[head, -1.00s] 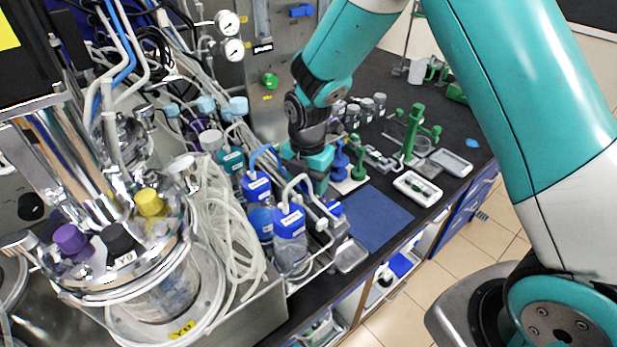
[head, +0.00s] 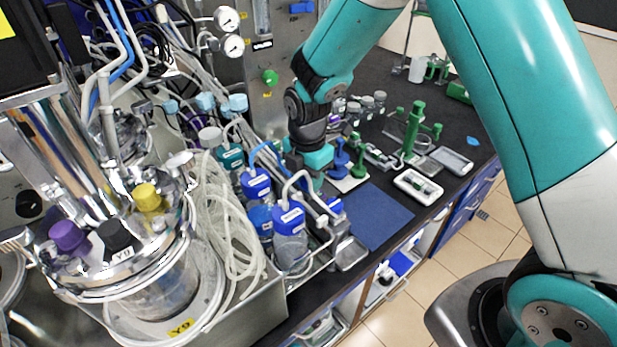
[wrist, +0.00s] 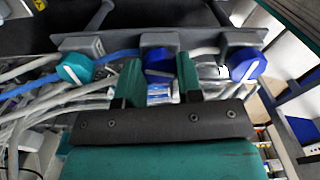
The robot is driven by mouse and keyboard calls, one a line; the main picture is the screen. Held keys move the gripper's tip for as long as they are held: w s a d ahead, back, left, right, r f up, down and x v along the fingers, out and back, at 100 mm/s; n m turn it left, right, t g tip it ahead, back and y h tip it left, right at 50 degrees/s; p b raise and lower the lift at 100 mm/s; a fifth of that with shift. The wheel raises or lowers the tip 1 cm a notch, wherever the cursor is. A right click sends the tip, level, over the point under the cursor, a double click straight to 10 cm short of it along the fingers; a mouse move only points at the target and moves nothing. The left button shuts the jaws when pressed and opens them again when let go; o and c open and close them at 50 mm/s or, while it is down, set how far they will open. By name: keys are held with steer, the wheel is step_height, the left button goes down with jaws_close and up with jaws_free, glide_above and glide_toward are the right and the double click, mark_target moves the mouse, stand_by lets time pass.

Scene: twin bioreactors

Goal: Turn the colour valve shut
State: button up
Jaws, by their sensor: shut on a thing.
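A grey valve bar (wrist: 110,42) crosses the wrist view with three knobs. A teal knob (wrist: 76,68) is at the left, a dark blue knob (wrist: 160,62) in the middle and a blue knob (wrist: 248,63) at the right. The outer two each carry a white mark. My gripper (wrist: 159,77) has its two green fingers either side of the middle knob and is shut on it. The fingers hide part of that knob, so its pointer cannot be seen. In the head view my gripper (head: 314,158) is behind the blue-capped bottles, and the knobs are hidden there.
Blue-capped bottles (head: 290,222) with tubes stand close in front of my gripper. A blue stand (head: 340,157) and a green stand (head: 358,158) are just right of it. Pale tubing (head: 232,215) hangs at the left. A blue mat (head: 372,216) lies clear on the bench.

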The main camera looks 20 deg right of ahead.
steer(key=m+b, duration=0.1)
steer(key=m, duration=0.6)
steer(key=shift+w, duration=0.1)
steer(key=m, duration=0.4)
steer(key=shift+m+b, duration=0.35)
steer(key=shift+m, duration=0.05)
steer(key=shift+r+m, duration=0.1)
steer(key=shift+m, duration=1.6)
steer(key=o, duration=0.9)
step_height(320, 180, up, 17)
steer(key=b, duration=0.3)
steer(key=shift+r, duration=0.15)
steer(key=s+a+f+y, duration=0.1)
steer(key=s, duration=0.7)
steer(key=s+a+f+y, duration=0.1)
steer(key=s, duration=0.7)
steer(key=s+a+f+m+y, duration=0.1)
steer(key=s+y, duration=0.1)
steer(key=s, duration=0.6)
steer(key=shift+s+a+b, duration=0.15)
steer(key=shift+a+b, duration=0.15)
steer(key=shift+b, duration=0.1)
